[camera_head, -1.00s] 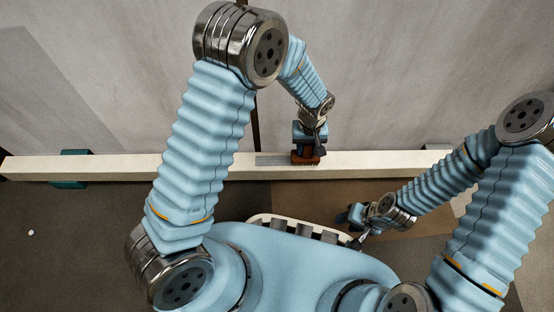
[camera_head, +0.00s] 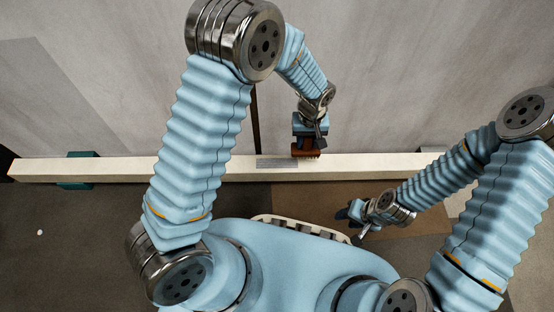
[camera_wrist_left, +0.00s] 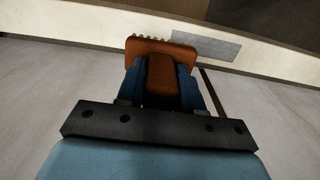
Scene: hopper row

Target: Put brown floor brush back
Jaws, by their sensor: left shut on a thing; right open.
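The brown floor brush (camera_head: 306,153) is in my left gripper (camera_head: 308,142), at the long pale beam (camera_head: 370,162) in the head view. In the left wrist view the brush (camera_wrist_left: 160,52) sits between the two blue fingers of my left gripper (camera_wrist_left: 161,85), with its pale bristles towards the beam. A grey rectangular patch (camera_head: 277,163) on the beam lies just left of the brush; it also shows in the left wrist view (camera_wrist_left: 205,44). I cannot tell whether the brush touches the beam. My right gripper (camera_head: 350,214) is open and empty, low over the floor.
The beam runs across the view in front of a grey wall (camera_head: 400,70), with a teal bracket (camera_head: 77,170) at its left. A brown floor patch (camera_head: 330,192) lies before it. A small white object (camera_head: 40,232) lies on the floor at left.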

